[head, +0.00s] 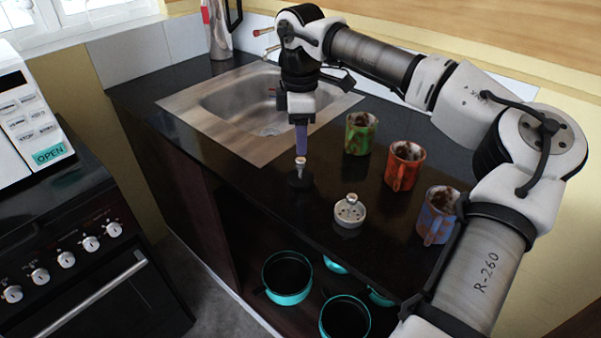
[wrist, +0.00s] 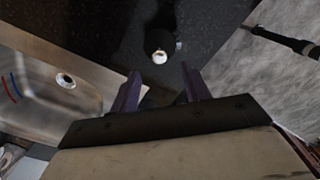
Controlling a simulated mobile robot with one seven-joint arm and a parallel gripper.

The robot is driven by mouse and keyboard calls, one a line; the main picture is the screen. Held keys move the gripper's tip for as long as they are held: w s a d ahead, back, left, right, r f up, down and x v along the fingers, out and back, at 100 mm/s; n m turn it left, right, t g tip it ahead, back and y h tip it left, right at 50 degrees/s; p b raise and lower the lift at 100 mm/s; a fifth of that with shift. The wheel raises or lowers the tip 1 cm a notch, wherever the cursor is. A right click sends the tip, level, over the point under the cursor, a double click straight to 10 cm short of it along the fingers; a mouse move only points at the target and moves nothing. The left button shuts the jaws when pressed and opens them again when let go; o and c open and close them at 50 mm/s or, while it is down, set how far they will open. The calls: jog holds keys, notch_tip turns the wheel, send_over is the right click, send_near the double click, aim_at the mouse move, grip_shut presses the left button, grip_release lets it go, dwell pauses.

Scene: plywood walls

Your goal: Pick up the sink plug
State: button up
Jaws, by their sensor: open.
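A dark, round-based plug-like piece with a pale metal knob on top (head: 300,180) stands on the black counter, near its front edge. It also shows in the wrist view (wrist: 159,43), just beyond the fingertips. A second plug-like piece, a round metal strainer with holes and a knob (head: 349,213), sits to its right. I cannot tell for certain which one is the sink plug. My gripper (head: 300,152) points down above the dark piece, its purple fingers close over the knob. In the wrist view my gripper (wrist: 160,70) is open with nothing between its fingers.
A steel sink (head: 240,108) lies behind and left. Green (head: 361,134), orange (head: 404,166) and blue (head: 437,215) mugs stand to the right. Teal pots (head: 288,277) sit below the counter. A stove (head: 90,270) stands at the left, across a floor gap.

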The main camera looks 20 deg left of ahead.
aim_at(301, 159)
notch_tip(301, 159, down, 9)
jog(key=p, duration=0.2)
jog(key=shift+r+p, duration=0.1)
jog(key=shift+p, duration=0.2)
jog(key=shift+c, duration=0.5)
grip_shut()
